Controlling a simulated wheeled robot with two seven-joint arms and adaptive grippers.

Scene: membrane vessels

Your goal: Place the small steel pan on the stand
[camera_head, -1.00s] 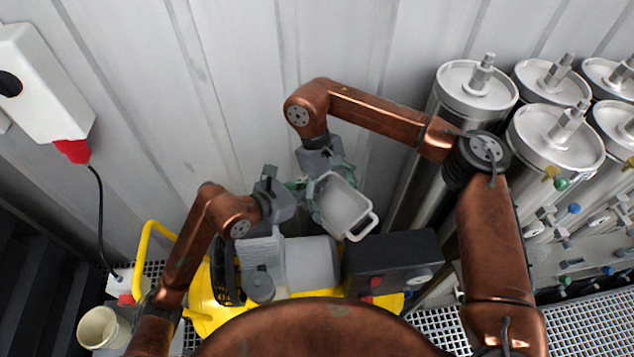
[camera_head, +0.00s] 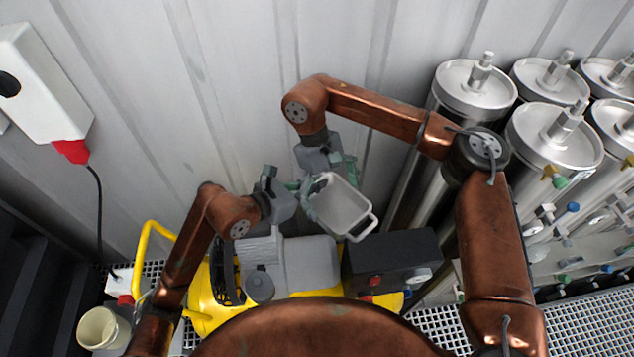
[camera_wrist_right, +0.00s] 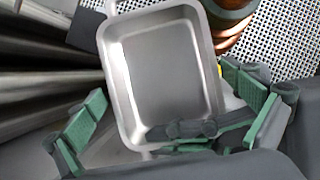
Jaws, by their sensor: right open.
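The small steel pan (camera_head: 343,208) is a pale grey, rectangular, open pan. It is in mid-air in front of the wall, tilted, with a loop handle at its lower right. It fills the middle of the right wrist view (camera_wrist_right: 165,80) and looks empty. My left gripper (camera_head: 308,193) reaches it from the left and appears shut on its edge; its dark fingers cross the pan's near end in the wrist view (camera_wrist_right: 195,132). My right gripper (camera_head: 330,172) is open above the pan, its green-padded fingers spread to either side (camera_wrist_right: 170,125). I cannot make out the stand.
A yellow-framed machine (camera_head: 203,305) with a dark box (camera_head: 390,260) lies below the pan. Tall steel vessels (camera_head: 476,88) stand at the right. A corrugated wall (camera_head: 230,80) is close behind the arms. A cream cup (camera_head: 103,328) is at the lower left.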

